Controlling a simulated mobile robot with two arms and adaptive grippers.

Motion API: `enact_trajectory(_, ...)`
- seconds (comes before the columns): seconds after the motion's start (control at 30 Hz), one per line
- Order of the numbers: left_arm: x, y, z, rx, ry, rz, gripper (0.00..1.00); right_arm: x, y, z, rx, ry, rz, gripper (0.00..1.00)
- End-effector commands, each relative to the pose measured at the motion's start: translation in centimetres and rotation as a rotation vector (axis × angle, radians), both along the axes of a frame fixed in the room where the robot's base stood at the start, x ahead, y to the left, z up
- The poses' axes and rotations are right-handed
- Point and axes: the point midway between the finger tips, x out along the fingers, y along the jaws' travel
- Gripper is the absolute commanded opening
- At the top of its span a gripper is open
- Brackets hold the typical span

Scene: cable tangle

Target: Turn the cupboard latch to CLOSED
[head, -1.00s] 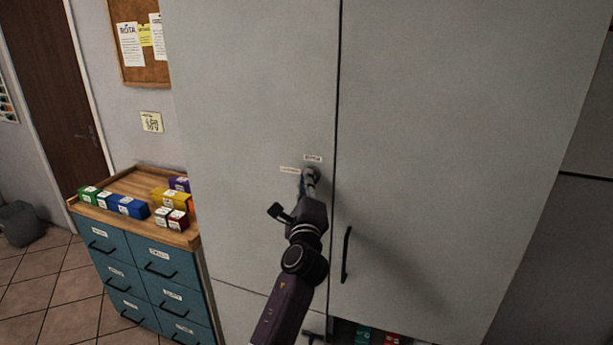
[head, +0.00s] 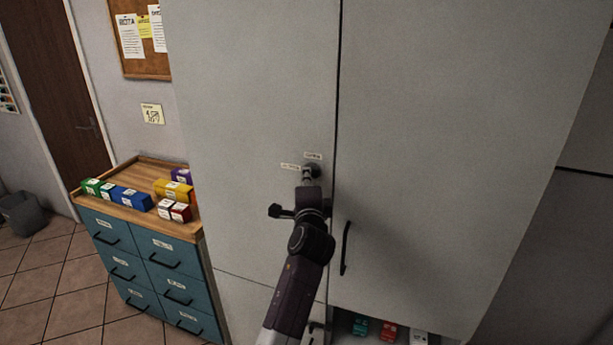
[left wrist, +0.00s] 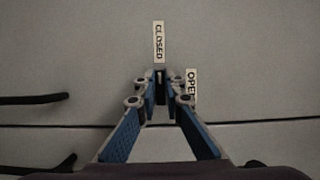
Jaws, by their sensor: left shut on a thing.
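The tall grey cupboard (head: 255,110) has its latch (left wrist: 160,74) beside the seam between the doors. My left gripper (head: 310,174) is at the latch, and its blue-padded fingers (left wrist: 160,88) are shut on it. The fingers hide most of the latch; the little dark part that shows lines up with the CLOSED label (left wrist: 159,42). The OPEN label (left wrist: 191,84) is to the right of the fingertips in the left wrist view. In the head view the two labels sit above and left of the latch, too small to read. My right gripper is not in view.
A black door handle (head: 345,248) is right of the seam, below the latch. An open shelf (head: 345,322) with small boxes shows at the bottom. A teal drawer unit (head: 150,265) with coloured boxes on its wooden top stands at the left.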

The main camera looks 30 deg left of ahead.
Motion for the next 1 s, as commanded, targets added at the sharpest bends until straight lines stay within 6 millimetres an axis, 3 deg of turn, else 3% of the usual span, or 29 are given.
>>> enact_trajectory(0.33, 0.0, 0.0, -0.1, -0.007, -0.001, 0.001, 0.00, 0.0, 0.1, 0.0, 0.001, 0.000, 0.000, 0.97)
enact_trajectory(0.37, 0.0, 0.0, -0.1, -0.006, -0.001, 0.001, 0.11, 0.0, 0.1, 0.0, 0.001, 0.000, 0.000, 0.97)
enact_trajectory(0.5, 0.0, 0.0, -0.1, -0.004, -0.001, 0.001, 0.26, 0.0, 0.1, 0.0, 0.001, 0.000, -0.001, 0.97)
enact_trajectory(0.83, -0.2, -0.1, -0.1, -0.004, 0.000, 0.000, 0.26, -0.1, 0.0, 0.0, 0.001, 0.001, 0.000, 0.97)
enact_trajectory(1.0, -1.6, -1.2, -0.1, -0.003, 0.000, -0.001, 0.26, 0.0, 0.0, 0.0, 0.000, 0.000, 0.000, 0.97)
